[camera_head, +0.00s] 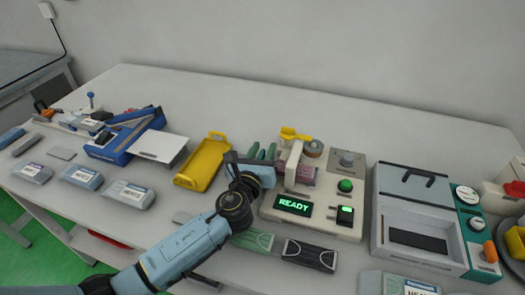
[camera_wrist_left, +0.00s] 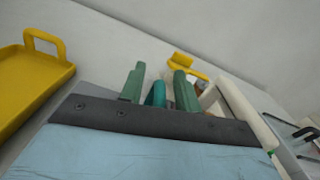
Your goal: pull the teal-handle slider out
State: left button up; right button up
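The beige machine (camera_head: 318,217) with a lit READY display (camera_head: 294,204) stands right of centre in the head view. My left gripper (camera_head: 262,152) is at its left side, partly hidden by my wrist. In the left wrist view, the teal handle (camera_wrist_left: 158,94) stands between the two green fingers of my left gripper (camera_wrist_left: 158,88). A gap shows between the handle and the right finger; contact on the left side cannot be told. The slider's body is hidden behind my gripper. My right gripper is not in view.
A yellow tray (camera_head: 203,163) lies left of my gripper. A green mask (camera_head: 252,240) and a black mask (camera_head: 310,254) lie in front of the machine. A grey lidded box (camera_head: 408,225) stands to its right. The table behind is clear.

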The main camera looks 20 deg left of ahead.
pick_arm(q)
jog(key=shift+c, duration=0.4)
grip_shut()
jog(key=a, duration=0.7)
jog(key=shift+w+a+p, duration=0.1)
jog(key=shift+a+p, duration=0.15)
jog(key=shift+p, duration=0.1)
jog(key=shift+a, duration=0.2)
jog(key=shift+o, duration=0.4)
grip_release()
jog(key=shift+a, duration=0.1)
